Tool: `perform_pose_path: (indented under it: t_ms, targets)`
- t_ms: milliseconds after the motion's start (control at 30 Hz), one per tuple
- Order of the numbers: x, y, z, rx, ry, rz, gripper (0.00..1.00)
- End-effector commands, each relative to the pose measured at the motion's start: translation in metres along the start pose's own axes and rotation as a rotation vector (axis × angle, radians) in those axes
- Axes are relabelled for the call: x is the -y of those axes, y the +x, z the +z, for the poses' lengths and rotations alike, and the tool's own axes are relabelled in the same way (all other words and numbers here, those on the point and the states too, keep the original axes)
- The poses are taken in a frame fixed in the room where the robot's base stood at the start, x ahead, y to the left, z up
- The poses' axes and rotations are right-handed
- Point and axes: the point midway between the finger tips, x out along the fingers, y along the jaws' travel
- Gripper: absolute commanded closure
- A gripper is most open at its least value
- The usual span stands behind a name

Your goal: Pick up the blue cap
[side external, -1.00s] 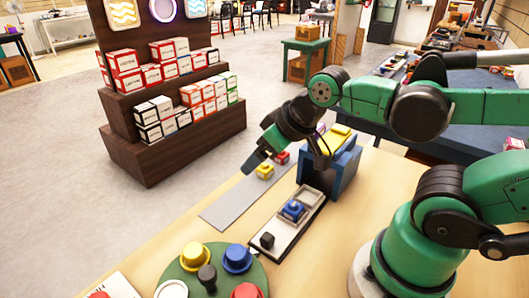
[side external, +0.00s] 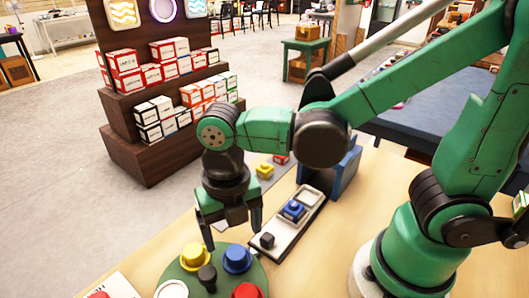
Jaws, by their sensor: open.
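The blue cap (side external: 237,258), a round piece with a wide brim, sits on a round green disc (side external: 222,286) at the table's front. My gripper (side external: 233,240) points down with its two fingers spread and nothing between them. In the picture it is just above the blue cap, one finger to each side. I cannot tell the exact height of the fingertips over the cap. The cap's top and brim are mostly visible.
A yellow cap (side external: 194,255), a red cap (side external: 246,291), a white cap (side external: 171,290) and a black knob (side external: 207,276) share the disc closely. A narrow tray (side external: 284,231) holding a small blue piece (side external: 293,210) lies to the right. Bare table lies right of the tray.

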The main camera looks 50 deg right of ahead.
Motion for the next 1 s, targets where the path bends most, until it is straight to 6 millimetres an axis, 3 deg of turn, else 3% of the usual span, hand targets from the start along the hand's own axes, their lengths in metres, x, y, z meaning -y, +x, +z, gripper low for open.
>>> perform_pose_path:
  t_ms: [400,833,867,1000]
  targets:
    - [0.0,0.042,0.001,0.003,0.005,0.003,0.2]
    - [0.0,0.05,0.0,0.003,0.006,0.004,0.2]
    - [0.0,0.05,0.0,0.003,0.006,0.004,0.26]
    - [0.0,0.05,0.0,0.003,0.007,0.004,0.65]
